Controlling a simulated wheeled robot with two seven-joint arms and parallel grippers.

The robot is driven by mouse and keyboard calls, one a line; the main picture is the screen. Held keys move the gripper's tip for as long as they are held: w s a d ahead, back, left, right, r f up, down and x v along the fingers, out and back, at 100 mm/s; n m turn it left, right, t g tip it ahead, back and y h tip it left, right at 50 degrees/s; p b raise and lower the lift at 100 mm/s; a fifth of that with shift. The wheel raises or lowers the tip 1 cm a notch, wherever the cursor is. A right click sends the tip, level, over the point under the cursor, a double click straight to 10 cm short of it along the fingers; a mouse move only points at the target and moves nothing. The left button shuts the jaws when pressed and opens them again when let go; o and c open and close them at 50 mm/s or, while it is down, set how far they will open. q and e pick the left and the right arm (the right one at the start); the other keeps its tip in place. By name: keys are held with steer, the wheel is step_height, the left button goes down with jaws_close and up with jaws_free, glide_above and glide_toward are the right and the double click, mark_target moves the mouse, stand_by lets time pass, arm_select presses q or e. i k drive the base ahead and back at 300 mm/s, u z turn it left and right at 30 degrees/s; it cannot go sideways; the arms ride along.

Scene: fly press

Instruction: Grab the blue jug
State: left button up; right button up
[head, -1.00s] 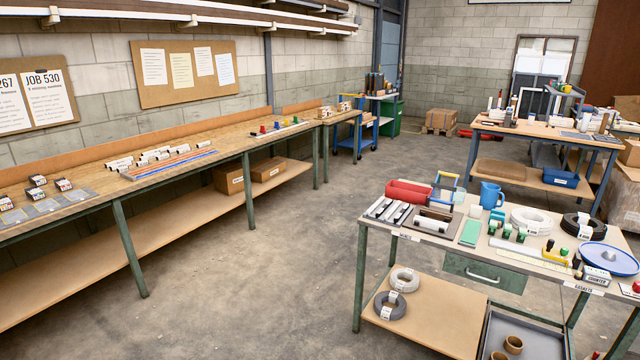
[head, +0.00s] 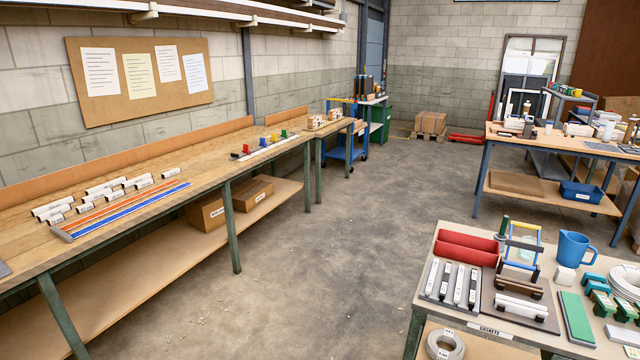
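The blue jug (head: 573,249) stands upright on the near table (head: 459,319) at the lower right of the head view. Its handle points to the right. Neither of my grippers shows in the head view.
Red bins (head: 467,248), a tray of grey bars (head: 455,284), a green slab (head: 576,318) and white coils (head: 627,281) crowd the near table. A long workbench (head: 215,166) runs along the left wall. The concrete floor (head: 325,250) between them is clear.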

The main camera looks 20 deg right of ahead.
mark_target(573, 246)
steer(key=z, duration=0.3)
steer(key=i, duration=2.4)
steer(key=z, duration=0.55)
steer(key=i, duration=2.1)
steer(key=z, duration=0.55)
steer(key=i, duration=2.05)
steer(key=z, duration=1.25)
steer(key=i, duration=1.35)
steer(key=z, duration=2.5)
steer(key=i, duration=1.85)
steer(key=z, duration=0.6)
